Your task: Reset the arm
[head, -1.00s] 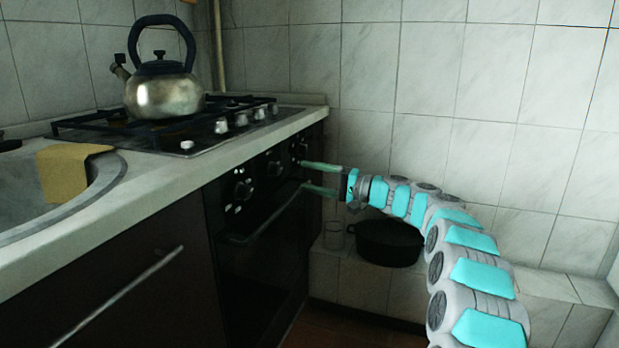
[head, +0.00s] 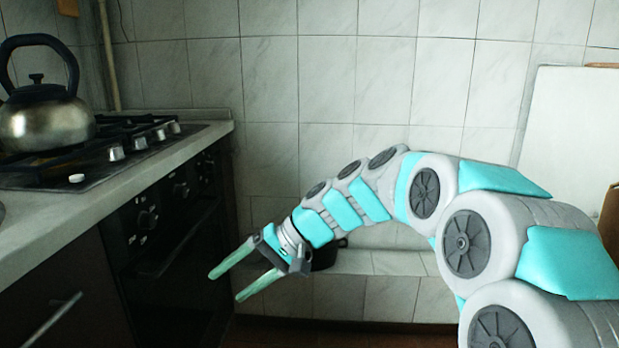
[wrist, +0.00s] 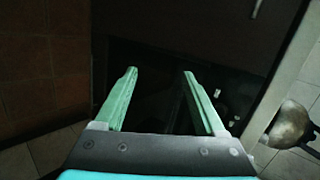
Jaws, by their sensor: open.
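My gripper (head: 223,286) is open, with its two green fingers apart and nothing between them. In the head view it hangs in front of the black oven (head: 165,235), pointing left and downward, apart from it. My arm reaches in from the right and bends down to the gripper. In the wrist view the open gripper (wrist: 160,72) also shows empty, over a dark surface.
A steel kettle (head: 45,120) stands on the gas hob (head: 110,150) at the left, on the pale counter (head: 60,215). A dark pot (head: 325,257) on the tiled ledge (head: 400,290) is mostly hidden behind my arm. A white board (head: 570,120) stands at the right.

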